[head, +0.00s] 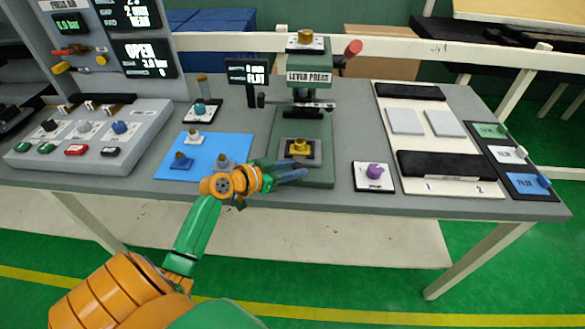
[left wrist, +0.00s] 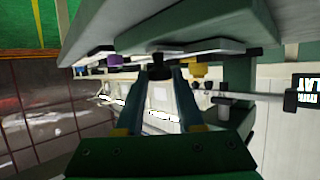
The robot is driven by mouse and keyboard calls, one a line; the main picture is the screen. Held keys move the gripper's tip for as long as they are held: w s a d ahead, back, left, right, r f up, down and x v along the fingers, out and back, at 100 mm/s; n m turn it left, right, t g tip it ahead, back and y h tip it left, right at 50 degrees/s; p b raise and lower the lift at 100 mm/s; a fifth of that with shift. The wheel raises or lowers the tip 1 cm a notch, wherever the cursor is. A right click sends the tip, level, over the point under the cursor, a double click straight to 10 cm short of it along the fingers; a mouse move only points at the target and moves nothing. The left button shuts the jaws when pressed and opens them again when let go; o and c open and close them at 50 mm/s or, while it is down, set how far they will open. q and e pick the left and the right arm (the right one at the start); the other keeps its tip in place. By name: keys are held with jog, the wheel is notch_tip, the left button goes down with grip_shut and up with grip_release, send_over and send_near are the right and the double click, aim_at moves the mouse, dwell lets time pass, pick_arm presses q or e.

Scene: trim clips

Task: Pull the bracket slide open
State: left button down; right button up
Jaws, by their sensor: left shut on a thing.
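The green lever press (head: 305,95) stands at the middle of the bench on a green base (head: 318,178). A dark square plate with a yellow piece (head: 300,147) sits on that base and looks like the bracket slide. My left gripper (head: 298,172) is at the front edge of the base, its blue-grey fingers pointing right. In the left wrist view its two fingers close on a small black knob (left wrist: 160,73) just by the green base. The arm partly hides the base's front left corner, and the knob is hidden in the head view. My right gripper is not in view.
A blue mat (head: 205,155) with small parts lies left of the press. A purple piece on a white plate (head: 373,177) and a white tray (head: 450,185) are on the right. A button panel (head: 85,135) stands at left. Free floor lies before the bench.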

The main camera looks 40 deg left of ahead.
pick_arm(q)
jog(key=shift+w, duration=0.15)
jog(key=c, duration=0.5)
grip_release()
jog(key=shift+w+a, duration=0.1)
jog(key=shift+c, duration=0.2)
jog(key=b+v, duration=0.1)
jog(key=v, duration=0.6)
